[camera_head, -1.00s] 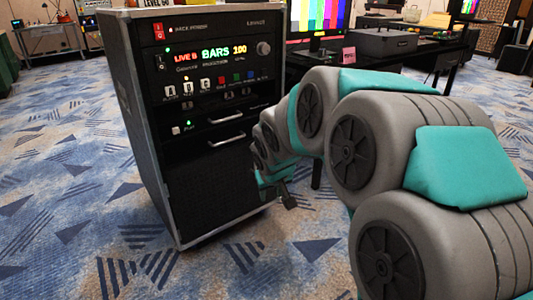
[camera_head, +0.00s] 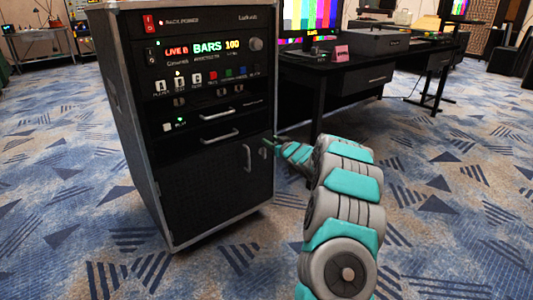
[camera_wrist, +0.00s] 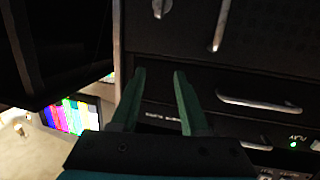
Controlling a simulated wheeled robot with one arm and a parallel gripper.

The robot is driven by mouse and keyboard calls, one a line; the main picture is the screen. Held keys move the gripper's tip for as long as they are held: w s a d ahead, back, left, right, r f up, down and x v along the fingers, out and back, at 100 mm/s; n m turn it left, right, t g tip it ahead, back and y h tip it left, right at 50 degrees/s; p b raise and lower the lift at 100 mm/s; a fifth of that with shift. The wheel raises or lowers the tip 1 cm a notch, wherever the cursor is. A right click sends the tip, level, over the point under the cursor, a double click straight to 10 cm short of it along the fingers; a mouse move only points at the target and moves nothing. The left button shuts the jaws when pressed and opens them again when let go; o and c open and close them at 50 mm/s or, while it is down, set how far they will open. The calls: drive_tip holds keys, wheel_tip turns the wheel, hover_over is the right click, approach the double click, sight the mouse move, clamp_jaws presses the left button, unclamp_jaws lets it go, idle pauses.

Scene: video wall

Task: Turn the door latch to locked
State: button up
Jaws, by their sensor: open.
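The black rack cabinet (camera_head: 215,190) has a lower door with a vertical silver handle (camera_head: 247,158). A small light latch (camera_head: 264,153) sits right of that handle, near the door's right edge. In the wrist view, which looks turned over, the latch (camera_wrist: 161,8) is at the top edge, partly cut off, and the door handle (camera_wrist: 219,25) is right of it. My gripper (camera_head: 268,143) is at the cabinet's right side, close to the latch in the picture. In the wrist view, its two green fingers (camera_wrist: 160,72) are apart and empty, with the latch beyond their tips. Contact is not seen.
Drawer handles (camera_head: 219,137) stick out above the door; one (camera_wrist: 258,104) shows right of my fingers in the wrist view. A black desk (camera_head: 325,80) with a colour-bar monitor (camera_head: 310,15) stands right of the cabinet. Open carpet (camera_head: 450,200) lies to the right.

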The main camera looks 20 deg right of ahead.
sight(265, 149)
wheel_tip(265, 149, down, 8)
drive_tip(key=d+n+t+y+b, duration=0.1)
drive_tip(key=d+n+y, duration=0.1)
drive_tip(key=d+y, duration=0.1)
drive_tip(key=x, duration=0.6)
drive_tip(key=shift+w+a+r, duration=0.15)
drive_tip(key=shift+w+a, duration=0.15)
drive_tip(key=shift+a, duration=0.05)
drive_tip(key=shift+w+r, duration=0.15)
drive_tip(key=shift+w, duration=0.1)
clamp_jaws()
